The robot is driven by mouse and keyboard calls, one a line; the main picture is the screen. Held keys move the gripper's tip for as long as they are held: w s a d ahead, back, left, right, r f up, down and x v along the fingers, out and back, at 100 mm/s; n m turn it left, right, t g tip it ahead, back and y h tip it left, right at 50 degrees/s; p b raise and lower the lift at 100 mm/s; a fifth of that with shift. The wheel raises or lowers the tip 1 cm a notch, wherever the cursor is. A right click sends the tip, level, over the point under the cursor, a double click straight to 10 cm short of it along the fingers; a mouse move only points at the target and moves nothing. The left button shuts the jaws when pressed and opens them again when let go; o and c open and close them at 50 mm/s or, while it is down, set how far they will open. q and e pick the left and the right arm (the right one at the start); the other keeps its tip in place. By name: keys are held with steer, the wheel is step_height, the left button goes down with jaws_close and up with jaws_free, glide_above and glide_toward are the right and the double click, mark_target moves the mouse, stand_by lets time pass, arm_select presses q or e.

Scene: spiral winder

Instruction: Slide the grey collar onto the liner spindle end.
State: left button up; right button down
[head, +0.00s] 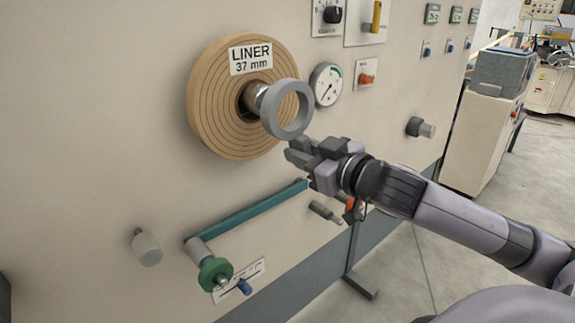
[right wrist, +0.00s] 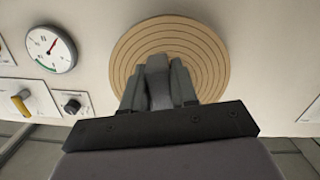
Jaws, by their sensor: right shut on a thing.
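The grey collar (head: 305,103) is a thick ring in front of the liner spindle end (head: 256,95), a short metal stub at the centre of the tan roll labelled LINER 37 mm (head: 213,110). The collar's left side overlaps the stub's tip in the head view; panel shows through its hole, and I cannot tell whether they touch. My right gripper (head: 297,150) is shut on the collar's lower edge. In the right wrist view the fingers (right wrist: 158,85) point at the roll (right wrist: 213,65) with a grey piece between them; the spindle end is hidden there. My left gripper is out of view.
A round gauge (head: 326,85) and a red switch (head: 366,76) sit right of the roll. Below are a teal crank arm (head: 245,217) with a green knob (head: 214,273) and a grey peg (head: 147,248). Another peg (head: 420,127) juts from the panel at right.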

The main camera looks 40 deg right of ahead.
mark_target(289, 143)
steer(key=shift+w+r, duration=0.15)
steer(key=shift+w, duration=0.1)
steer(key=shift+w+r+p, duration=0.1)
steer(key=shift+w+p, duration=0.25)
steer(key=shift+w, duration=0.5)
steer(key=shift+w+a+p, duration=0.15)
steer(key=shift+w+p, duration=0.15)
steer(key=shift+w, duration=0.7)
steer(key=shift+w+a+p, duration=0.2)
steer(key=shift+w+p, duration=0.2)
steer(key=shift+w, duration=1.7)
steer(key=shift+w+f, duration=0.15)
steer(key=shift+f, duration=0.1)
steer(key=shift+c, duration=1.7)
jaws_free()
steer(key=shift+f, duration=0.15)
